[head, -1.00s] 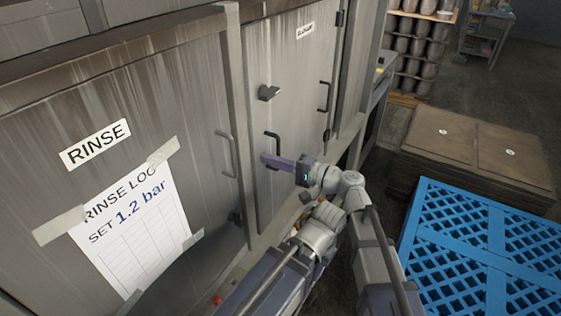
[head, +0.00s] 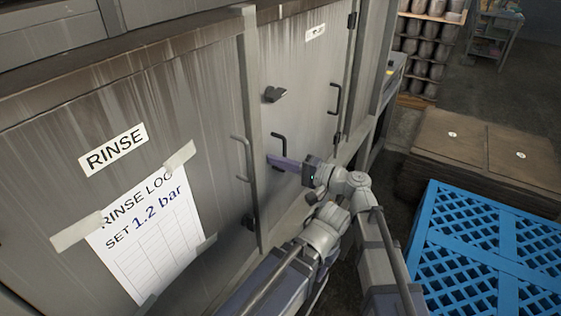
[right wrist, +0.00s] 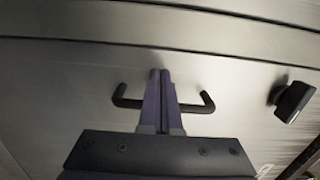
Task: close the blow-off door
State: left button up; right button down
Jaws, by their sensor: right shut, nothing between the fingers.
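The blow-off door (head: 300,75) is the grey streaked panel with a small label at its top, right of the rinse panel. It looks nearly flush with the frame; I cannot tell if a gap is left. A black bar handle (head: 279,146) is on its left side, and it also shows in the right wrist view (right wrist: 207,101). My right gripper (head: 270,159) is shut and empty, its purple fingers at the handle. In the right wrist view the shut fingertips (right wrist: 160,74) overlap the handle's middle; contact is unclear. My left gripper is not in view.
A dark latch (head: 275,94) sticks out above the handle, and a second handle (head: 335,98) is to the right. The rinse panel (head: 60,110) with a taped log sheet is at left. A blue pallet (head: 490,235) and stacked brown boards (head: 490,140) stand at right.

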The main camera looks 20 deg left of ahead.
aim_at(266, 127)
jog(key=r+p, duration=0.9)
jog(key=shift+w+a+r, duration=0.25)
jog(key=shift+w+r, duration=0.05)
jog(key=shift+w, duration=0.1)
jog(key=shift+s+d+r+p, duration=0.1)
jog(key=shift+s+r+p, duration=0.1)
jog(key=shift+r+p, duration=0.25)
jog(key=shift+f, duration=0.15)
jog(key=shift+s, duration=0.1)
jog(key=shift+s+d+f, duration=0.1)
jog(key=shift+s, duration=0.05)
